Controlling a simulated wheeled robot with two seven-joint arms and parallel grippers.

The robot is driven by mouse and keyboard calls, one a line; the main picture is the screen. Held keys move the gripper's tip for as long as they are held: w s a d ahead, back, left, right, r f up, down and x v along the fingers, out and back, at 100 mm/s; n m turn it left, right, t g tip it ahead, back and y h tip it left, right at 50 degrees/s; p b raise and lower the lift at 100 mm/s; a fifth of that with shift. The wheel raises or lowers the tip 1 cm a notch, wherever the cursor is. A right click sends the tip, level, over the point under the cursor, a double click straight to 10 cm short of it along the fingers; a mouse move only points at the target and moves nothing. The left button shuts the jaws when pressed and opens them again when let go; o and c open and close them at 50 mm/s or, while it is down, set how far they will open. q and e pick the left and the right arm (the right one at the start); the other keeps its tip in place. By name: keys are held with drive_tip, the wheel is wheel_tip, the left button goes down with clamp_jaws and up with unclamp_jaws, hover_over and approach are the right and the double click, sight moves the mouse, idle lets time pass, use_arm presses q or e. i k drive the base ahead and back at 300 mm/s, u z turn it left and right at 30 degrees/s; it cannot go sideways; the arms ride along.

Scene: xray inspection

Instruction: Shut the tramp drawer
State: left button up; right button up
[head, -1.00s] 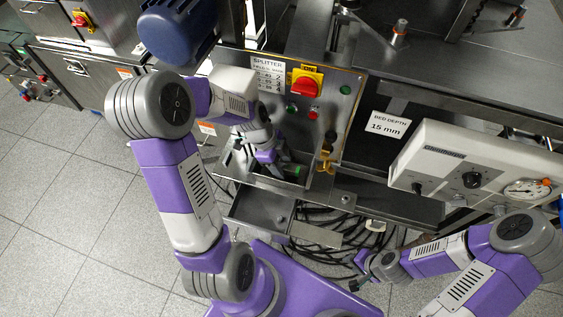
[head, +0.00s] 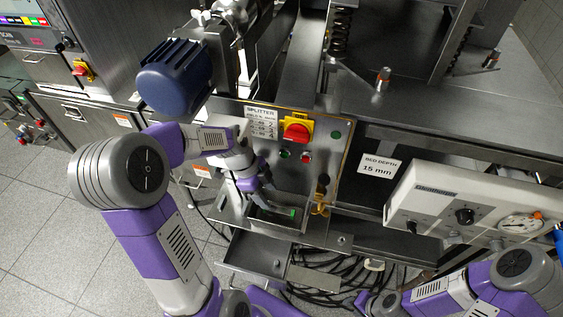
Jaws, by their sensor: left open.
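A grey metal drawer (head: 258,249) sticks out, open, low on the front of the splitter machine. I cannot read a label on it, so I cannot tell if it is the tramp drawer. Above it is a small open metal bin (head: 299,224) with a green item (head: 290,211) at its inner side. My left gripper (head: 264,203) points down over this bin, open, with nothing seen between its fingers. It is above and apart from the drawer. My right gripper (head: 362,301) is low in the picture, right of the drawer, and its fingers are too small to read.
The splitter panel (head: 327,157) has a red and yellow switch (head: 297,130) and a brass fitting (head: 320,200). A white gauge box (head: 470,205) juts out at the right. Open tiled floor (head: 50,230) lies at left.

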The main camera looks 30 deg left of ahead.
sight(250, 256)
drive_tip(key=k, duration=1)
